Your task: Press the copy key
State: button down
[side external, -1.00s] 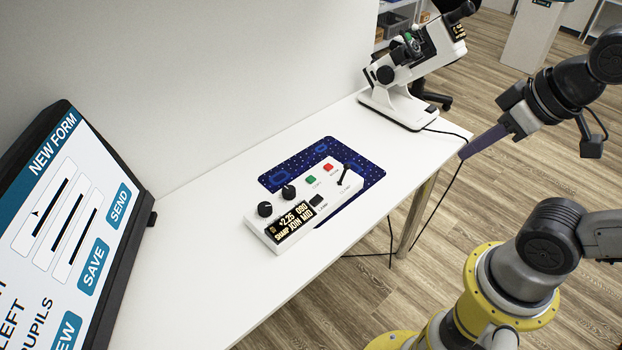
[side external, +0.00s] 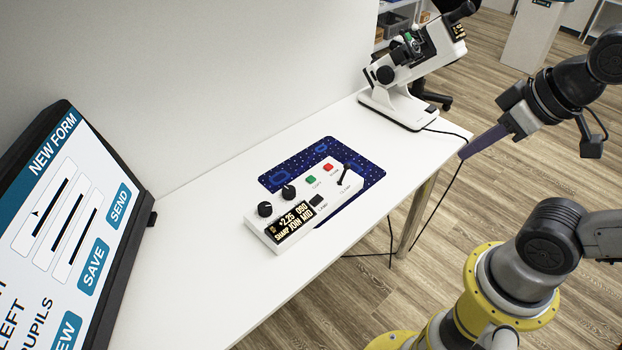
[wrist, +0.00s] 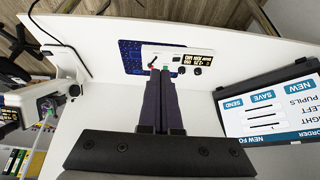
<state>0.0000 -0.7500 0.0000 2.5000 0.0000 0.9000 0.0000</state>
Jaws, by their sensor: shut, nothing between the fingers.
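A white control box (side external: 299,200) lies on a dark blue patterned mat (side external: 300,158) on the table. It carries a green key (side external: 311,180), a red key (side external: 328,168), a black key (side external: 316,200), two black knobs, a small black lever and a lit display (side external: 290,226). The small print beside the keys is too fine to read surely, so I cannot tell which is the copy key. My gripper (side external: 464,155) is shut and empty, off the table's right edge, apart from the box. In the wrist view, my gripper (wrist: 161,72) has its dark fingers together, overlapping the near edge of the box (wrist: 172,49).
A monitor (side external: 75,220) with a form stands at the left. A white optical instrument (side external: 398,95) stands at the table's far end, its cable hanging over the right edge. A wall runs behind the table (side external: 205,275). The table around the box is clear.

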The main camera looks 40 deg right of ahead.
jog(key=w+a+r+m+t, duration=0.1)
jog(key=w+r+m+t, duration=0.2)
jog(key=w, duration=0.8)
jog(key=w+r+m+t, duration=0.2)
jog(key=w+m+t, duration=0.1)
jog(key=w, duration=0.8)
jog(key=w+a+f+m, duration=0.2)
jog(key=w+f, duration=0.5)
jog(key=w, duration=0.2)
notch_tip(320, 180, down, 14)
jog(key=a+g, duration=0.1)
jog(key=g, duration=0.1)
jog(key=shift+w+y, duration=0.4)
jog(key=shift+w, duration=0.05)
jog(key=shift+f, duration=0.2)
